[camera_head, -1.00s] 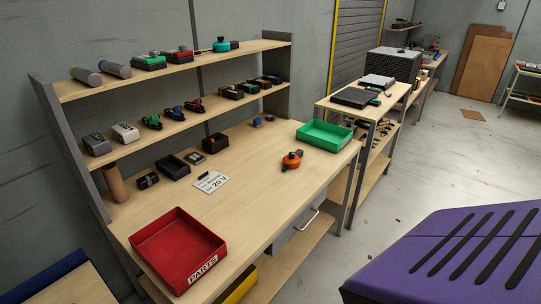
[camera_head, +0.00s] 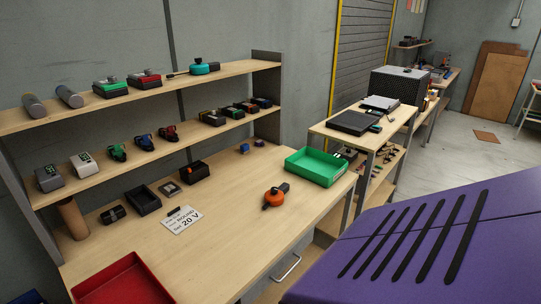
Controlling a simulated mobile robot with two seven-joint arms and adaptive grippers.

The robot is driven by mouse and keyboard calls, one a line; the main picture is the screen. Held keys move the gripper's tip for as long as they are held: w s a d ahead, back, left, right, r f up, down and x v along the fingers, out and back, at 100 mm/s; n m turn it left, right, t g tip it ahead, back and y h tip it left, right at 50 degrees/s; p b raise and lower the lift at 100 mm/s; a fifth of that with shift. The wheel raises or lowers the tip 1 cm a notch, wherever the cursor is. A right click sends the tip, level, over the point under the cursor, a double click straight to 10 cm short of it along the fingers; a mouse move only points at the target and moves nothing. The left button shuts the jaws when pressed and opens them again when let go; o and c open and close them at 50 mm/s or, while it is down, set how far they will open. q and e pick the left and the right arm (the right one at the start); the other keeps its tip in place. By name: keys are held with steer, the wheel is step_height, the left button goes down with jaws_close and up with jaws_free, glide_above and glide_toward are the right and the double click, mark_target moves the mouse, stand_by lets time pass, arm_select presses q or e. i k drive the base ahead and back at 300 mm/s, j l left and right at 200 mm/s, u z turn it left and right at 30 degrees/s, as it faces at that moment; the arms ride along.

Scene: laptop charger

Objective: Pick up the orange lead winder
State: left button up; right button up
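The orange lead winder (camera_head: 274,198) lies on the bench top (camera_head: 225,235), right of the middle. It is round and orange with a dark part at its upper right and a small dark part at its lower left. It lies in front of the green tray, a little apart from it. A teal winder-like thing (camera_head: 200,68) sits on the top shelf. Neither of my grippers shows in the head view.
A green tray (camera_head: 318,167) stands at the bench's right end and a red tray (camera_head: 118,284) at the front left. A white card reading 20 V (camera_head: 182,220) lies between. Two shelves at the back hold several devices. The bench around the winder is mostly clear.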

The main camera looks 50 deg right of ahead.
mark_target(276, 201)
steer(key=l+u, duration=0.15)
steer(key=l, duration=0.4)
steer(key=k+l+u, duration=0.15)
steer(key=l, duration=0.4)
steer(key=k+l, duration=0.1)
steer(key=l, duration=1)
steer(key=k+l+u, duration=0.1)
steer(key=l, duration=0.45)
steer(key=k+l, duration=0.15)
steer(key=l, duration=0.4)
